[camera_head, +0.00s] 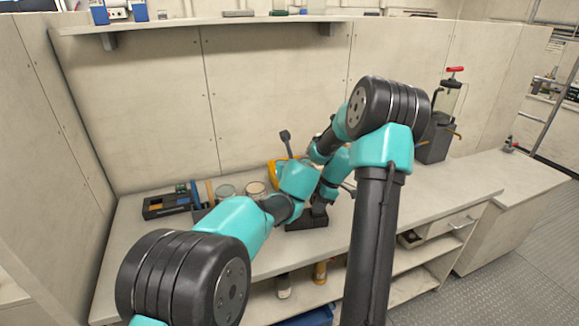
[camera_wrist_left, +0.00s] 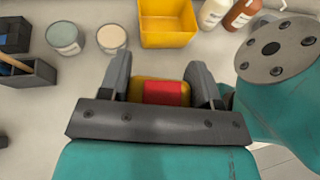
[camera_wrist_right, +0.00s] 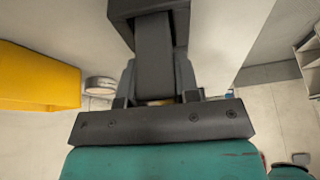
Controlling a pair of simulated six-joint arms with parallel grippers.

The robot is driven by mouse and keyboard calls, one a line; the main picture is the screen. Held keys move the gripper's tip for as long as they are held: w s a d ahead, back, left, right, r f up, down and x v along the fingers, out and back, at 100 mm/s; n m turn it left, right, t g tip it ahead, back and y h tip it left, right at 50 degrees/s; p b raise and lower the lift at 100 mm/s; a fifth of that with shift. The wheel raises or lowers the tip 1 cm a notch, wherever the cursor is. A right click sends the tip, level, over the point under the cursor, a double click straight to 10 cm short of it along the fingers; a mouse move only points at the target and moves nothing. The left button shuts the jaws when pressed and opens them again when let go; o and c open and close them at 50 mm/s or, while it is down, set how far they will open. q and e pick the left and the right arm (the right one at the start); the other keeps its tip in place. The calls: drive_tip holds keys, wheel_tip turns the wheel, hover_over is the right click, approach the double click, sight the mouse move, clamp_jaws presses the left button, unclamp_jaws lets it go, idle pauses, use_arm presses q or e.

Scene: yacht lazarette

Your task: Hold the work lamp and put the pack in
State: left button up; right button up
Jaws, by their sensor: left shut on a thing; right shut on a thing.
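My left gripper (camera_wrist_left: 160,82) is shut on a yellow pack with a red patch (camera_wrist_left: 167,93), seen between its fingers in the left wrist view. My right gripper (camera_wrist_right: 157,78) is shut on a black bar-like part of the work lamp (camera_wrist_right: 154,50), which widens into a dark block at the top of the right wrist view. In the head view a dark base (camera_head: 306,222) shows on the bench below the crossing arms. My arms hide both gripper tips and the pack there. I cannot tell whether the pack touches the lamp.
A yellow bin (camera_wrist_left: 168,38) stands behind the grippers, with bottles (camera_wrist_left: 240,14) beside it. Two round tins (camera_wrist_left: 65,38) and a dark tool tray (camera_head: 165,207) are at the left. A dark machine with a red handle (camera_head: 435,140) stands at the right. The bench's front right is clear.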

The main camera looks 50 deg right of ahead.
drive_tip(key=shift+f, duration=0.85)
use_arm(q)
drive_tip(key=shift+a+r, duration=0.1)
drive_tip(key=shift+r, duration=0.05)
use_arm(e)
drive_tip(key=shift+s+a+f, duration=0.1)
drive_tip(key=shift+s+f, duration=0.05)
drive_tip(key=shift+f, duration=0.4)
drive_tip(key=o, duration=0.9)
drive_tip(key=shift+c, duration=0.2)
use_arm(q)
drive_tip(key=shift+w, duration=0.1)
use_arm(e)
drive_tip(key=shift+s+d+r, duration=0.1)
drive_tip(key=shift+d+r, duration=0.1)
drive_tip(key=shift+r, duration=0.25)
drive_tip(key=shift+o, duration=0.9)
drive_tip(key=v, duration=1.2)
drive_tip(key=shift+a+r, duration=0.2)
drive_tip(key=shift+a, duration=0.05)
